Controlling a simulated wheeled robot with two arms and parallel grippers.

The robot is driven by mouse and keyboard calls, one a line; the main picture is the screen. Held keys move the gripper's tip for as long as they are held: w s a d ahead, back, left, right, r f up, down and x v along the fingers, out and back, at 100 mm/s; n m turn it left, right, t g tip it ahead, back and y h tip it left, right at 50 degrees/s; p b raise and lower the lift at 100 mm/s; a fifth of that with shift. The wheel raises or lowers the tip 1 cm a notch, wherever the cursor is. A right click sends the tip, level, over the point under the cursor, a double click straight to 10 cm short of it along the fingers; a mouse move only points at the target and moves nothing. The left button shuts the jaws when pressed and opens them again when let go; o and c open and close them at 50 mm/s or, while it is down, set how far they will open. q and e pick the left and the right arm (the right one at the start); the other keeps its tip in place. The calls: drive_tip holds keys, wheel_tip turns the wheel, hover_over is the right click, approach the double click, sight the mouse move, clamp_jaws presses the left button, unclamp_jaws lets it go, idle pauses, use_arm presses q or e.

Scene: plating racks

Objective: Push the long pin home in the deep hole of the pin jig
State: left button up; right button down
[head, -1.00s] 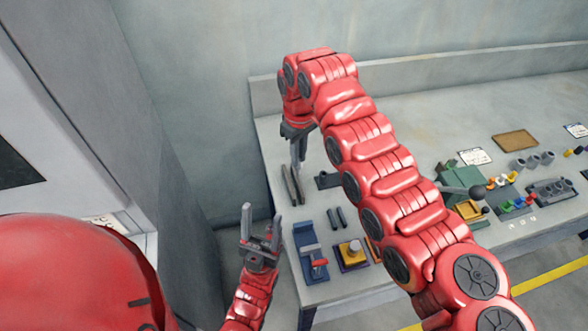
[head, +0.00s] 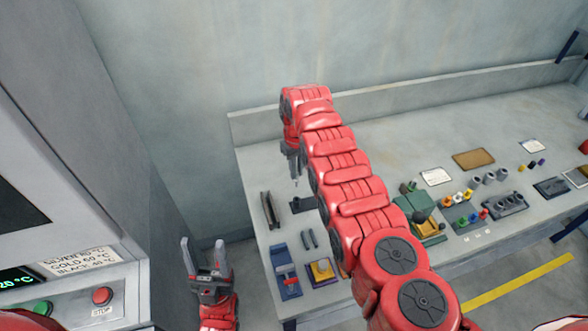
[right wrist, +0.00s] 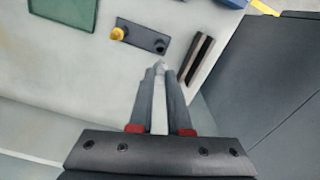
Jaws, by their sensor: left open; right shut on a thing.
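My right gripper (head: 293,163) is shut on the long pin (right wrist: 159,112), a slim light-grey rod between its fingers in the right wrist view. The pin points down, its lower end near the pin jig (head: 304,204). The jig is a dark flat plate, partly hidden behind my right arm in the head view. In the right wrist view the jig (right wrist: 139,38) shows a yellow knob at one end and a dark round hole at the other. The pin's tip appears just short of the hole end; whether it touches cannot be told. My left gripper (head: 206,258) is open and empty, left of the bench.
A dark slotted rack (head: 269,210) lies left of the jig. Two short dark rods (head: 309,239), a blue fixture (head: 285,270) and a yellow block on a dark base (head: 320,271) sit nearer the front. A control panel (head: 75,285) stands at left.

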sight(297, 183)
drive_tip(key=shift+d+f, duration=0.1)
drive_tip(key=shift+f, duration=0.05)
wheel_tip(297, 183, down, 6)
drive_tip(key=b, duration=0.5)
drive_tip(key=shift+r, duration=0.25)
drive_tip(key=shift+b, duration=0.35)
idle(1.1)
drive_tip(key=shift+f+b, duration=2.05)
drive_tip(key=shift+f, duration=0.25)
drive_tip(key=c, duration=0.8)
unclamp_jaws()
drive_tip(key=shift+r, duration=0.1)
